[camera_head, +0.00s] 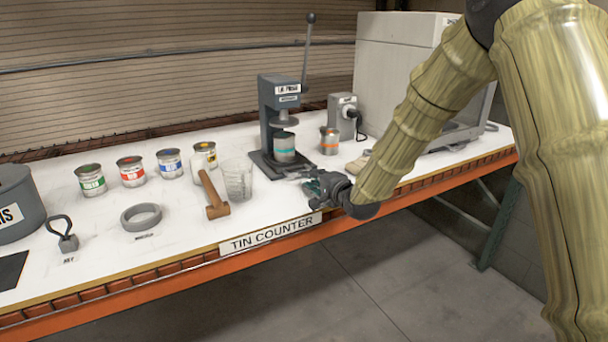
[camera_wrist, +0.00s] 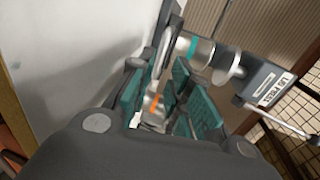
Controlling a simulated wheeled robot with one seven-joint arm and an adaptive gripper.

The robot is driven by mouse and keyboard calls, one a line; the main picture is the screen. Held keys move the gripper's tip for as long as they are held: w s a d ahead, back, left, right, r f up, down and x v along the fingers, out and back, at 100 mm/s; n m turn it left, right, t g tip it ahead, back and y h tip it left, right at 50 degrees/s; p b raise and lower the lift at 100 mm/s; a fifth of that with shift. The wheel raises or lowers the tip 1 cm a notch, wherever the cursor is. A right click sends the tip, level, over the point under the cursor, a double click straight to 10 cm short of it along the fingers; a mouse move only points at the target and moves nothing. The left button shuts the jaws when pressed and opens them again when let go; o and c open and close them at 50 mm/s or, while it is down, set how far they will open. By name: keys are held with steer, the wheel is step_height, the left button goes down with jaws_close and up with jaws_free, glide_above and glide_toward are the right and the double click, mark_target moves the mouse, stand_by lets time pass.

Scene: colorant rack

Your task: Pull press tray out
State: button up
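My gripper (camera_head: 312,180) is low at the front right of the press base. In the wrist view my gripper's teal fingers (camera_wrist: 166,102) are apart. A small metallic and orange part (camera_wrist: 154,103) shows between them; contact is unclear.
Several paint tins, a grey ring (camera_head: 141,217) and a weight stand further left. An orange-banded tin (camera_head: 329,141) and a large grey box (camera_head: 400,65) are behind and right.

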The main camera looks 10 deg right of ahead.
steer(key=shift+x, duration=3.1)
steer(key=shift+w, duration=0.1)
jaws_close()
